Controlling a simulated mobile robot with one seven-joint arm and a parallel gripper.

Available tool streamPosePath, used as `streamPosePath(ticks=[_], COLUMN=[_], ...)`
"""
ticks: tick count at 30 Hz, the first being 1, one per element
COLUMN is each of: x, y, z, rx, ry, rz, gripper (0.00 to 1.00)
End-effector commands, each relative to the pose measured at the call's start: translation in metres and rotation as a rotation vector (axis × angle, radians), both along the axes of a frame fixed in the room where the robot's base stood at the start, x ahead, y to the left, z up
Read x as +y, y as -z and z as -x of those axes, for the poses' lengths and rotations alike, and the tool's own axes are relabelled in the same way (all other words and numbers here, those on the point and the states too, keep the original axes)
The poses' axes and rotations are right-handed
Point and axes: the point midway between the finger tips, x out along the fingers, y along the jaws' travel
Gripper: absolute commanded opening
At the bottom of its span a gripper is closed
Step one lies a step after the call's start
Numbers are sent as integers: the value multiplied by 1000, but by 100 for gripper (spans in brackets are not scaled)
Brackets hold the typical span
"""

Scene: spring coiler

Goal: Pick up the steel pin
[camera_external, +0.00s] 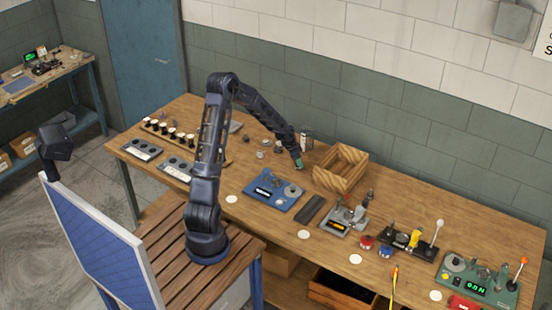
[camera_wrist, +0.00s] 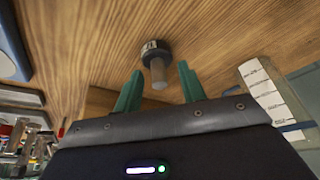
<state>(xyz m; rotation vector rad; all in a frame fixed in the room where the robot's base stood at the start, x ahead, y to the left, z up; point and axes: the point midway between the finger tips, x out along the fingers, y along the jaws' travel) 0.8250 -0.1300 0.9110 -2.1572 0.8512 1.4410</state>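In the wrist view, a short grey, round-ended pin (camera_wrist: 158,72) with a wider dark collar at its base stands out from the wooden tabletop; I take it to be the steel pin. My gripper (camera_wrist: 160,68) is open, with one green finger on each side of the pin. No contact between fingers and pin is visible. In the external view, my gripper (camera_external: 298,164) reaches down over the bench, left of the wooden crate. The pin cannot be made out there.
The wooden crate (camera_external: 322,181) stands close to the right of my gripper. A blue device (camera_external: 262,203) lies in front on the bench (camera_external: 225,183). Several small round parts lie to the left. A labelled upright object (camera_external: 307,139) stands behind my gripper.

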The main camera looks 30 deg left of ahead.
Motion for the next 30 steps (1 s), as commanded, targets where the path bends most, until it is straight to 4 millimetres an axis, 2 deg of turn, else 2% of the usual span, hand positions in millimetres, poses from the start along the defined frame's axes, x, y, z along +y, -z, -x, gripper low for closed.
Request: streamPosePath(ticks=[1, 6, 15, 20, 26, 30], x=[0, 0, 0, 0, 1, 0], y=[0, 0, -1, -12, -50, -87], z=[0, 0, 0, 0, -1, -1], rx=[0, 0, 0, -1, -4, -5], ry=[0, 0, 0, 0, -2, -1], rz=[0, 0, 0, 0, 0, -1], gripper=[31, 0, 0, 0, 0, 0])
